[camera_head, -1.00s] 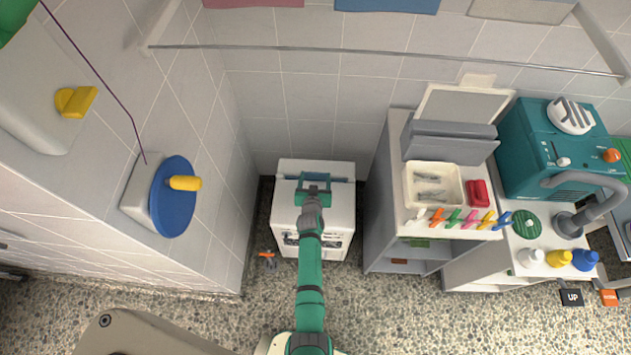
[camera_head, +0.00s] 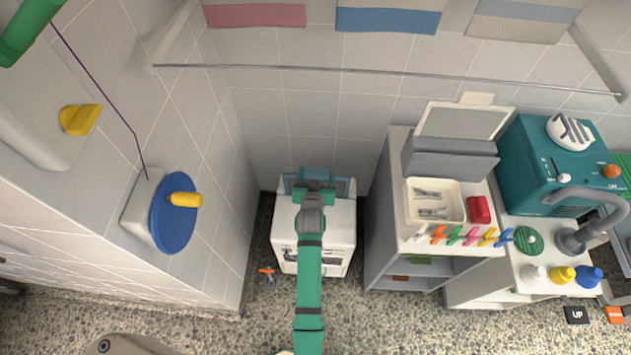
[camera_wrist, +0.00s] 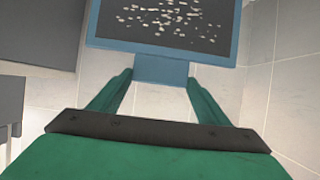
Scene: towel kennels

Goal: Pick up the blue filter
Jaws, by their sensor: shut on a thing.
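The blue filter has a blue frame around a dark panel dotted with pale specks. In the wrist view the filter (camera_wrist: 165,68) is held by its lower blue tab between the two green fingers of my gripper (camera_wrist: 160,80). In the head view my gripper (camera_head: 316,178) is above the back of the white appliance (camera_head: 285,222). The filter's blue edge (camera_head: 346,187) shows on both sides of the gripper, which hides its middle. The filter appears clear of the appliance top, though the gap is hard to judge.
A shelf unit (camera_head: 376,205) stands close on the right, with a tray (camera_head: 409,205) and coloured clips on top. On the left wall is a blue disc (camera_head: 172,230) with a yellow handle. A rail (camera_head: 390,73) and towels are on the back wall. An orange-tipped object lies on the floor.

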